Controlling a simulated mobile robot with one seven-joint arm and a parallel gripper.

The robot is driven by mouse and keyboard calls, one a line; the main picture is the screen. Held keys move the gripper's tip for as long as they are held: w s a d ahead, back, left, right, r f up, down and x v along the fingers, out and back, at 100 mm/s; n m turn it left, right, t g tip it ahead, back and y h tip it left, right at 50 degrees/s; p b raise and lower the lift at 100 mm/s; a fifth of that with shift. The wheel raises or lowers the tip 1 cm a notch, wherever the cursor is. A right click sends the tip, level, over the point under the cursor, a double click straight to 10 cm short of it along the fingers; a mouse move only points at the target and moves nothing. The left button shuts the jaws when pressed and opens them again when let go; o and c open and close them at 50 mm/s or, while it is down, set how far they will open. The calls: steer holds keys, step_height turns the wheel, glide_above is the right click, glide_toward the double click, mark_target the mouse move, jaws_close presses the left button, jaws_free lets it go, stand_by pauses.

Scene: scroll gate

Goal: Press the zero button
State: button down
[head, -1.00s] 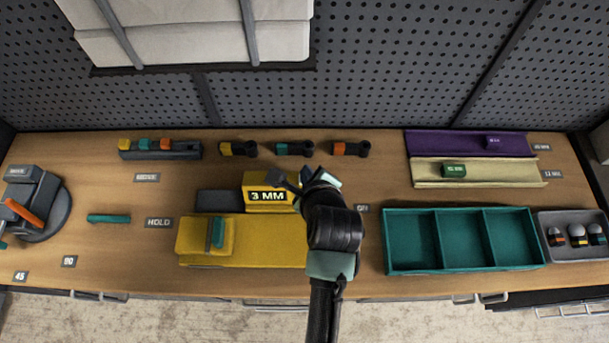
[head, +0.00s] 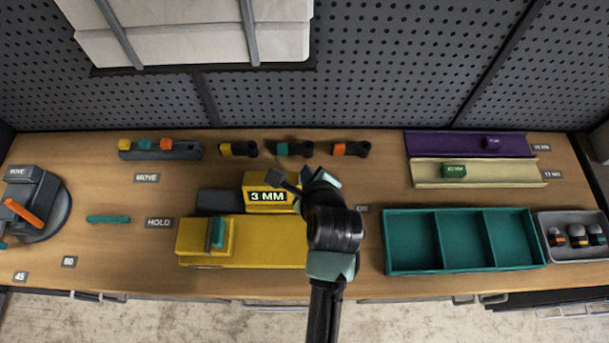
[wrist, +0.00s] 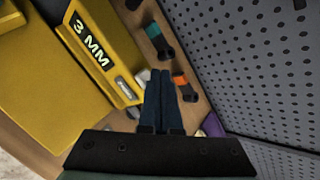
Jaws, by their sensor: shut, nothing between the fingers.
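The yellow machine (head: 255,250) stands on the bench with a sign reading "3 MM" (head: 268,196); the sign also shows in the wrist view (wrist: 90,42). A small pale grey button-like piece (wrist: 125,88) with unreadable lettering sits at the machine's end, near the sign. I cannot tell for certain that it is the zero button. My gripper (wrist: 160,74) is shut and empty, with its fingertips just to the right of that piece. I cannot tell whether they touch anything. In the head view, my arm hides the machine's right end.
A teal handle (head: 217,232) stands on the machine's left part. Black pieces with yellow, teal and orange ends (head: 294,149) lie behind the machine. A teal compartment tray (head: 410,242) is to the right. The pegboard (head: 350,95) rises behind the bench.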

steer(key=shift+f, duration=0.15)
stand_by(0.5)
steer(key=shift+f, duration=0.3)
steer(key=shift+f, duration=0.55)
stand_by(0.8)
steer(key=shift+r, duration=0.15)
steer(key=shift+r+p, duration=0.8)
steer(key=shift+p, duration=0.15)
steer(key=shift+r, duration=0.1)
step_height(320, 180, up, 5)
steer(key=p, duration=0.5)
